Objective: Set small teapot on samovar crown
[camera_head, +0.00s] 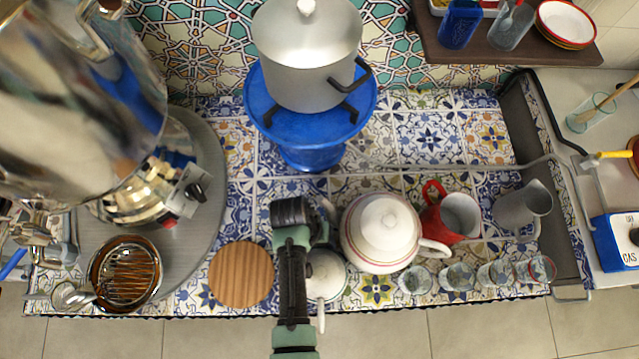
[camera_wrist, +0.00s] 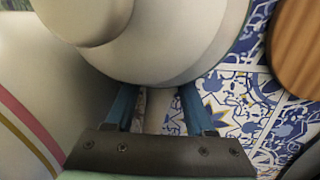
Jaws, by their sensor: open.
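The small white teapot (camera_head: 326,275) stands on the tiled counter near its front edge, partly hidden by my arm. In the wrist view its pale rounded body (camera_wrist: 170,45) fills the top. My gripper (camera_wrist: 158,103) is open close against the teapot. A pale strip, seemingly its handle, lies between the two blue fingers. I cannot tell whether the fingers touch it. In the head view the fingertips are hidden. The large chrome samovar (camera_head: 75,110) stands at the left and is cut off by the frame. I cannot make out its crown clearly.
A larger striped white teapot (camera_head: 385,232) stands close to the right of the small one. A round wooden board (camera_head: 241,274) lies to the left. A red pitcher (camera_head: 457,215) and several small glasses (camera_head: 458,276) stand to the right. A grey pot (camera_head: 305,55) sits on a blue burner (camera_head: 312,125) behind.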

